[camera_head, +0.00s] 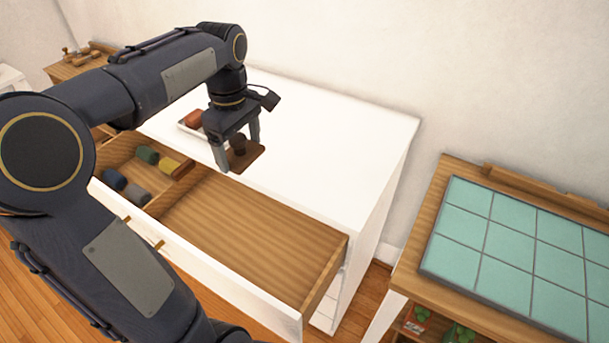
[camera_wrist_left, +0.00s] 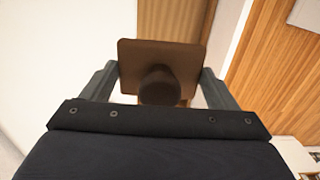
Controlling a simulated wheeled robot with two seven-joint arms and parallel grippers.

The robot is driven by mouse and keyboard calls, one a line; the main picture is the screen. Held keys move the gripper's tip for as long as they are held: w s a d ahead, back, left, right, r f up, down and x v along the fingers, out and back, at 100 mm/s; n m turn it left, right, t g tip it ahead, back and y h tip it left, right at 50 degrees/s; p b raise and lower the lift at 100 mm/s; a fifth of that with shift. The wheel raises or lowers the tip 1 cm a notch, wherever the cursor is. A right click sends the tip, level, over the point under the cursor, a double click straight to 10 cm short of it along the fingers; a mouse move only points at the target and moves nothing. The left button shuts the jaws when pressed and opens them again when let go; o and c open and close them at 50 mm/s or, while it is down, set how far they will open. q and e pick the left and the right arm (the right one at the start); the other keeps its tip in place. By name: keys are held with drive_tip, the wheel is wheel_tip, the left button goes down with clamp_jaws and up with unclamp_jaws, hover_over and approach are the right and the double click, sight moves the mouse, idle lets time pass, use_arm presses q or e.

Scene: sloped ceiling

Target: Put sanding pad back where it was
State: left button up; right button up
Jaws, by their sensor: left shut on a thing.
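The sanding pad (camera_head: 246,156) is a flat brown plate with a dark round knob. My left gripper (camera_head: 238,156) is shut on it and holds it at the front edge of the white cabinet top, by the open drawer; I cannot tell whether it touches the top. In the left wrist view the pad (camera_wrist_left: 160,62) sits between the two fingers of my left gripper (camera_wrist_left: 158,85), knob towards the camera. The open drawer (camera_head: 250,229) has a wide, empty wooden compartment and a left compartment with several coloured rolls (camera_head: 148,155). My right gripper is out of view.
A white tray (camera_head: 183,126) with a reddish-brown block (camera_head: 194,118) lies on the white cabinet (camera_head: 340,128) behind my left gripper. A wooden table (camera_head: 408,278) with a green tiled panel (camera_head: 500,240) stands at the right. The cabinet top right of the gripper is clear.

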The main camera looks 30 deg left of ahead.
use_arm(q)
drive_tip(key=w+d+f+p, duration=0.2)
drive_tip(key=w+d+f, duration=0.15)
drive_tip(key=w, duration=0.55)
hover_over(289, 168)
drive_tip(key=f, duration=0.5)
drive_tip(key=shift+s+f, duration=0.3)
drive_tip(key=shift+s, duration=0.05)
drive_tip(key=shift+w+f, duration=0.3)
drive_tip(key=shift+f, duration=0.05)
wheel_tip(289, 168, down, 3)
drive_tip(key=shift+f, duration=0.1)
drive_tip(key=shift+f, duration=0.2)
drive_tip(key=o, duration=0.8)
